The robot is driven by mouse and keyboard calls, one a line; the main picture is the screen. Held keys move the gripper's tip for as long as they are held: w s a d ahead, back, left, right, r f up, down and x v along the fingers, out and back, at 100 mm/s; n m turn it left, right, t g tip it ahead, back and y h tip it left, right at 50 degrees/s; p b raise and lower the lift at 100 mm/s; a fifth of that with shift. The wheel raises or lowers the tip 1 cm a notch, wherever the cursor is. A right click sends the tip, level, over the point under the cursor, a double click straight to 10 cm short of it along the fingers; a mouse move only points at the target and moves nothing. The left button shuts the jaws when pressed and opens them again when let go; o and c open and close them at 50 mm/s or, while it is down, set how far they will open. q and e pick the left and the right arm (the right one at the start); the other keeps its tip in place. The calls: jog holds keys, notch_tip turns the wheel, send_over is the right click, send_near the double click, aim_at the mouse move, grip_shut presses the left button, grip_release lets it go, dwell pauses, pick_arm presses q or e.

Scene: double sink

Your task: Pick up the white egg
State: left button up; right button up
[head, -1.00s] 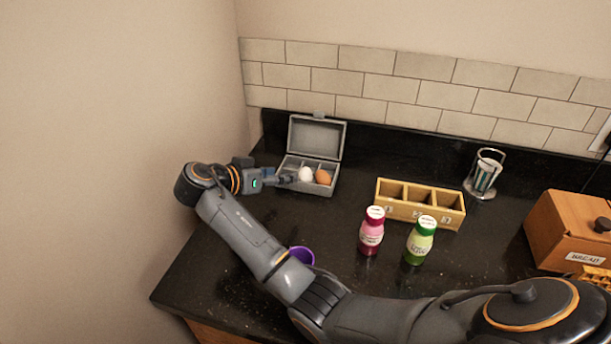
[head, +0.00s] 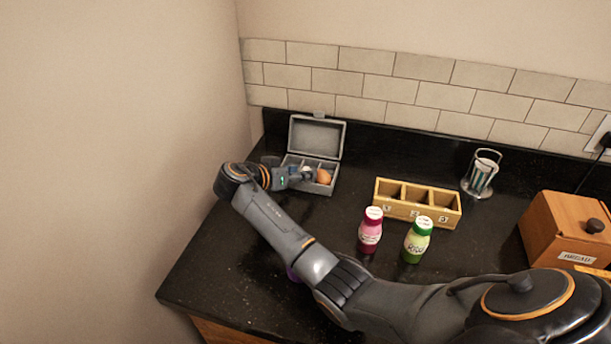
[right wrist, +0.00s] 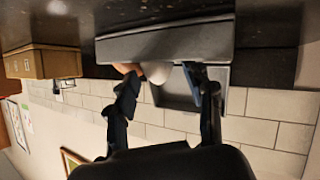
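The white egg (right wrist: 157,72) sits in an open grey box (head: 316,137) at the back left of the counter. It is mostly hidden behind my gripper in the head view. A brown egg (head: 323,176) lies beside it in the box. My right gripper (head: 302,176) is at the box. In the upside-down right wrist view, its fingers (right wrist: 161,74) are apart, one on each side of the white egg; I cannot tell whether they touch it. The finger on the brown egg's side partly covers that egg. My left gripper is not in view.
A wooden three-compartment holder (head: 417,203) stands to the right, with a pink bottle (head: 370,231) and a green bottle (head: 417,241) in front. A metal holder (head: 481,174) and bread box (head: 566,230) stand further right. A purple object (head: 292,273) is mostly hidden by my arm.

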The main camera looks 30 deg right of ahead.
jog(key=c, duration=0.4)
jog(key=shift+c, duration=0.2)
